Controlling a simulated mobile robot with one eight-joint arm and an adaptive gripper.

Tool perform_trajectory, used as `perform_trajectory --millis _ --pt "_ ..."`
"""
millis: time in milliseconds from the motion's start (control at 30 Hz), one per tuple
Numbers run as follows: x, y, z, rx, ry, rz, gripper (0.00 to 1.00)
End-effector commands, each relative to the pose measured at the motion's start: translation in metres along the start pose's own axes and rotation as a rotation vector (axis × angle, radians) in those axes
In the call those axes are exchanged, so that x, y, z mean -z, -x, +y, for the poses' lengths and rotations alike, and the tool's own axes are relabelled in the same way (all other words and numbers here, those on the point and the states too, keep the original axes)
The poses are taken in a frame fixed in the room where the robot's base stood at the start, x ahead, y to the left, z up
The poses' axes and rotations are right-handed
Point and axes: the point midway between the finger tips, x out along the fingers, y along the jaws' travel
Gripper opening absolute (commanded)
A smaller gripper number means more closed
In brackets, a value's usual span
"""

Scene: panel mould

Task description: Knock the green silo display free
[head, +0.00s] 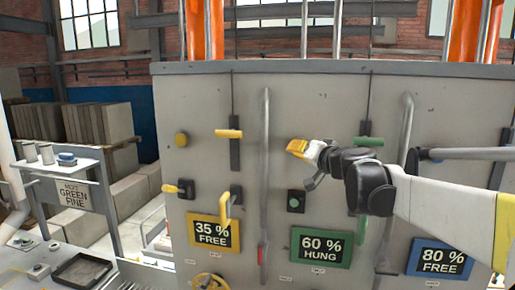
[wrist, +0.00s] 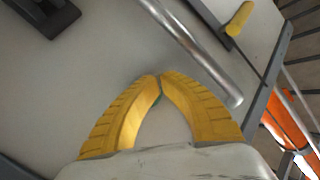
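The green-framed silo display (head: 320,247) reads "60 % HUNG" and sits low in the middle of the grey panel. Above it is a black box with a green button (head: 294,202). A green slide handle (head: 367,141) is higher up, to the right. My gripper (head: 290,150) reaches in from the right, above the display and just right of a vertical metal bar (head: 265,180). In the wrist view its yellow fingers (wrist: 159,77) meet at the tips with nothing between them. The bar (wrist: 190,45) passes beyond the fingertips. Contact with the panel cannot be told.
A yellow display (head: 213,233) reading "35 % FREE" is left, with a yellow slide handle (head: 229,134) above. A blue display (head: 440,259) reading "80 % FREE" is right. Another bar (head: 407,125) stands right. A sign (head: 73,195) reads "NOT GREEN FINE" at left.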

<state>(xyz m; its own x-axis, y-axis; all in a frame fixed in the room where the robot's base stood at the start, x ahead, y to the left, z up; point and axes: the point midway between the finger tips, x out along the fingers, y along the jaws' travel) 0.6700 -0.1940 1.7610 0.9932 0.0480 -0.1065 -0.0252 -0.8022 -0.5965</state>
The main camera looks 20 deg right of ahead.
Motion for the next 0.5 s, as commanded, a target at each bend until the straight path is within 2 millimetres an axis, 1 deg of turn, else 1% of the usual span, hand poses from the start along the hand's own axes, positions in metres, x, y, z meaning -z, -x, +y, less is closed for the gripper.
perform_trajectory --millis 500 --pt "0.0027 -0.0047 0.0026 0.0 0.0 0.0 0.0"
